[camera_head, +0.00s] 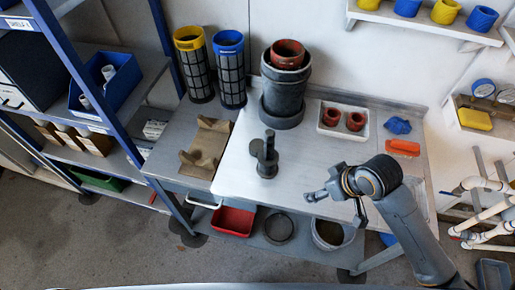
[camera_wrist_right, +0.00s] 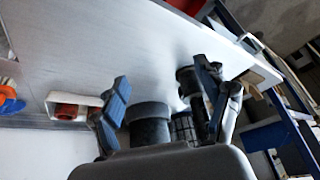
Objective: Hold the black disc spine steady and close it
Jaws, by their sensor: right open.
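The black disc spine (camera_head: 267,156) stands upright on the bare middle of the metal worktop (camera_head: 300,170). It has a round base, a thick body and a thinner knobbed post beside it; I cannot tell whether it is open or closed. My right gripper (camera_head: 334,208) is open and empty over the worktop's front edge, to the right of the spine and apart from it. In the right wrist view, its two blue-padded fingers (camera_wrist_right: 163,92) are spread wide. A dark piece that looks like the spine (camera_wrist_right: 188,80) shows beside the right finger, partly hidden by it. My left gripper is not in view.
A large grey cylinder (camera_head: 283,95) with a red ring stands behind the spine. A brown cradle (camera_head: 205,148) lies to the left, below yellow-topped (camera_head: 192,70) and blue-topped (camera_head: 229,75) mesh filters. A white tray (camera_head: 324,128) with red cups is at the right. Worktop around the spine is clear.

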